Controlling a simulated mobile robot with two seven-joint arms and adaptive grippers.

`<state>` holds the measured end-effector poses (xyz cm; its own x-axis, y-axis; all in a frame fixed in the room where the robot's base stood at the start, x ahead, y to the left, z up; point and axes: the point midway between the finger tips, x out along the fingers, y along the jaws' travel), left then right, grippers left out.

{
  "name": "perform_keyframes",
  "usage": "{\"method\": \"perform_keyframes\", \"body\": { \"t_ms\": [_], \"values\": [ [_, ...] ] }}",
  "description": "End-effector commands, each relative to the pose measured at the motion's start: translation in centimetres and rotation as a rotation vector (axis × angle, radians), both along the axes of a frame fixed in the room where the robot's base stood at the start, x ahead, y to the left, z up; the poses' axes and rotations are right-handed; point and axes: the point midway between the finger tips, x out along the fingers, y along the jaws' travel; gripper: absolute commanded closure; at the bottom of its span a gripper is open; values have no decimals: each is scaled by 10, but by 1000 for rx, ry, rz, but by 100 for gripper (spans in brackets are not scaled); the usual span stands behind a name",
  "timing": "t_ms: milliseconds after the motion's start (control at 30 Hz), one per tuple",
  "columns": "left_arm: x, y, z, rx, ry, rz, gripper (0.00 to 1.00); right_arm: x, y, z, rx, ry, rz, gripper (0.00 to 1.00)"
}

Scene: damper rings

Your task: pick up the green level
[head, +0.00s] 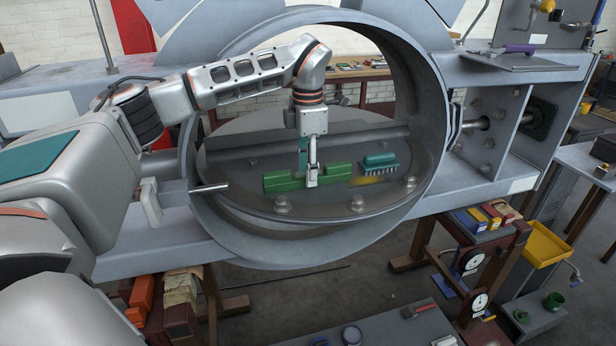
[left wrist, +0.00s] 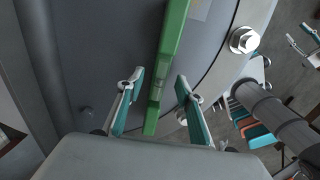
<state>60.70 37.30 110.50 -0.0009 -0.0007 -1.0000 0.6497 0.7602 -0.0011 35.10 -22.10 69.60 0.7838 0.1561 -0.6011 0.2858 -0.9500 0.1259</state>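The green level (head: 283,182) lies on the lower inside of the big grey ring, and it also shows in the left wrist view (left wrist: 173,40) as a long green bar. My left gripper (head: 311,178) reaches down at the level's middle in the head view. In the left wrist view its two teal-padded fingers (left wrist: 160,92) stand apart, one on each side of the bar, with gaps visible. My right gripper is not in the head view. What looks like its two parted fingers (left wrist: 305,42) shows at the right edge of the left wrist view.
A teal-handled brush (head: 380,160) lies right of the level, with a yellow patch beside it. Domed bolts (head: 357,203) stand along the ring's near edge. A purple-handled tool (head: 518,49) lies on the right ledge.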

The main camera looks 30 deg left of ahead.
Motion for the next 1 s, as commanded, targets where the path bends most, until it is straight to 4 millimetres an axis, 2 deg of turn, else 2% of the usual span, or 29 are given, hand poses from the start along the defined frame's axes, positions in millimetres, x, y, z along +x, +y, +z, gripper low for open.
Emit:
{"method": "perform_keyframes", "body": {
  "t_ms": [100, 367, 500, 867, 1000],
  "values": [
    [0, 0, -10, 1, -1, 0, 64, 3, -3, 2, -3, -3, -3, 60],
    [0, 0, -12, 0, -1, 0, 64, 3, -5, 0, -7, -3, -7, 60],
    [0, 0, -12, 0, -1, 0, 100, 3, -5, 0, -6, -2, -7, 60],
    [0, 0, -10, -1, -2, 0, 100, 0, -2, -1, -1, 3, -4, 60],
    [1, 0, -5, 0, -3, 0, 100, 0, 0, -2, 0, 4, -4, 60]
  ]
}}
